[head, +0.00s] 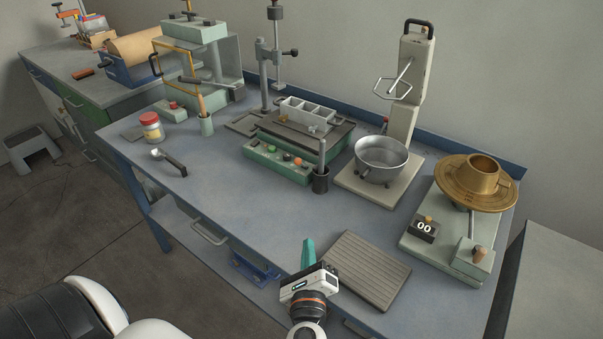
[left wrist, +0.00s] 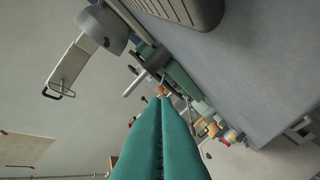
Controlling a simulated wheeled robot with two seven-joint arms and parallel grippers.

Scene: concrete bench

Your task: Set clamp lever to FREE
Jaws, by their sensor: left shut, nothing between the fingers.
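No lever carries a FREE label that I can read, so I cannot tell which one is the clamp lever. A grey-green base (head: 445,250) at the right carries a brass wheel (head: 462,192), a counter reading 00 (head: 424,229) and a small box with a tan-knobbed lever (head: 479,254). The grey press (head: 205,50) at the back left has a dark lever (head: 207,84). My left gripper (head: 308,248) is at the bench's front edge, left of the ribbed mat, well away from both levers. Its teal fingers (left wrist: 163,102) are together and empty in the left wrist view. My right gripper is not visible.
A ribbed mat (head: 361,268) lies at the front, beside my gripper. A metal bowl (head: 381,160) stands under a mixer-like stand (head: 411,75). The bench's front middle is clear.

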